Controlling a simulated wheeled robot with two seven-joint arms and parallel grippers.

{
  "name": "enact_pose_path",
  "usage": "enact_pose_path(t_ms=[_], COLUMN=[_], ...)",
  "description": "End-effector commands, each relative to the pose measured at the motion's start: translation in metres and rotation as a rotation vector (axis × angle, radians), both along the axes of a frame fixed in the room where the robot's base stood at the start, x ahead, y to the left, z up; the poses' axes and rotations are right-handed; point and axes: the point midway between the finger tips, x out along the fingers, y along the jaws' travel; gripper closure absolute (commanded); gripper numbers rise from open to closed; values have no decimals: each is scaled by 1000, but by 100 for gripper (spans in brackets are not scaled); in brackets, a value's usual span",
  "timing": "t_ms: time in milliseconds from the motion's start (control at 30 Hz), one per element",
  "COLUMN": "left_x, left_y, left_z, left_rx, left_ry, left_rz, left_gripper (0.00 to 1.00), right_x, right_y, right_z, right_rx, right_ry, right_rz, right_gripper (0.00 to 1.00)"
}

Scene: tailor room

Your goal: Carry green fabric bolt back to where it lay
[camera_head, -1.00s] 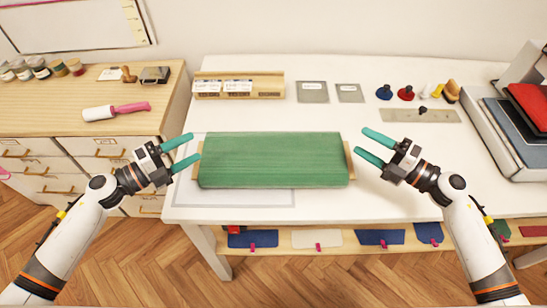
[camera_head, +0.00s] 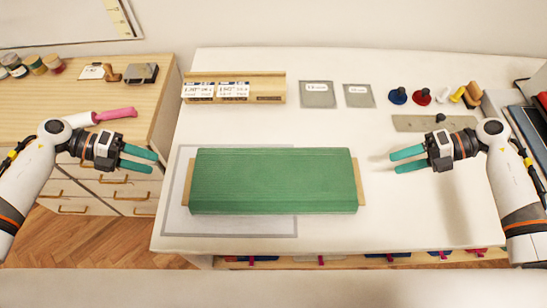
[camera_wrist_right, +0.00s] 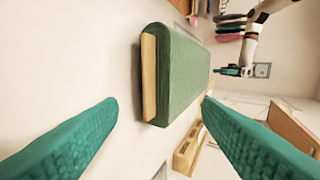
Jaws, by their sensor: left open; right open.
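The green fabric bolt (camera_head: 272,181) lies flat on the white table, wound on a pale wooden board whose ends stick out left and right. Its left part covers some of a grey outlined rectangle (camera_head: 230,228) on the table. My left gripper (camera_head: 140,158) is open and empty, left of the bolt and apart from it. My right gripper (camera_head: 405,160) is open and empty, right of the bolt with a gap between. In the right wrist view the bolt (camera_wrist_right: 182,75) shows with its board end towards me, beyond the two teal fingers (camera_wrist_right: 160,135).
A wooden holder with labelled cards (camera_head: 232,90) stands behind the bolt. Two grey cards (camera_head: 318,95), several stamps (camera_head: 398,96) and a metal strip (camera_head: 425,123) lie at the back right. A wooden cabinet (camera_head: 75,100) stands left. Folded fabrics lie on a shelf below the table.

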Motion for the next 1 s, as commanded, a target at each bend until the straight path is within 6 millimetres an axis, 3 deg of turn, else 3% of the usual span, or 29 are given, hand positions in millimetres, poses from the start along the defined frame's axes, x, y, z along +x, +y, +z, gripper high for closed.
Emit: enact_pose_path(t_ms=[533,1000], left_x=[-1,-4], left_y=[-6,-77], left_z=[-5,-48], left_rx=[3,1], left_ry=[4,4], left_rz=[-5,-5], left_gripper=[39,39], right_x=[-1,-4], right_y=[6,78], right_z=[-5,-47], right_rx=[-2,1], right_ry=[4,5], right_rz=[5,4], right_gripper=[41,41])
